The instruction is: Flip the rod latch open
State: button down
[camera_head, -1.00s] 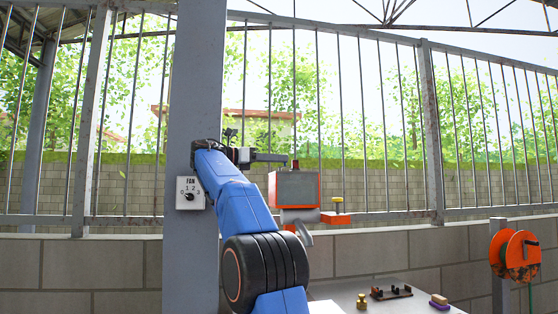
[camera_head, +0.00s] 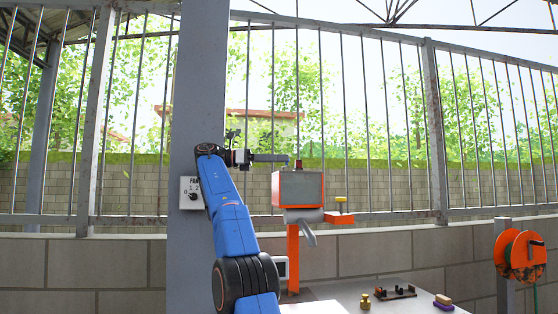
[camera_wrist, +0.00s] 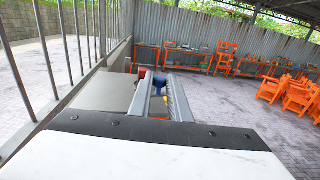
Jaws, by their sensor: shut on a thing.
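My gripper (camera_head: 287,159) reaches right from the grey post, close to the top of a grey and orange machine box (camera_head: 297,188). In the wrist view its two grey fingers (camera_wrist: 162,92) are close together, with a small blue thing (camera_wrist: 159,80) between their tips; I cannot make out its shape. A red knob (camera_wrist: 141,73) shows just left of the fingertips. A low brown and black fitting (camera_head: 392,292) with short upright posts lies on the table; it may be the rod latch, but it is too small to be sure. My gripper is well above and left of it.
The pale table (camera_head: 350,302) also holds a brass piece (camera_head: 365,301) and a purple-and-tan block (camera_head: 443,302). A fan switch (camera_head: 191,193) is on the post. A barred fence stands behind. An orange reel (camera_head: 519,255) is at right. The wrist view shows orange chairs (camera_wrist: 287,90).

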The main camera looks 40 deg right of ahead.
dwell(0.4)
jog(key=c, duration=1.6)
grip_release()
jog(key=shift+c, duration=0.2)
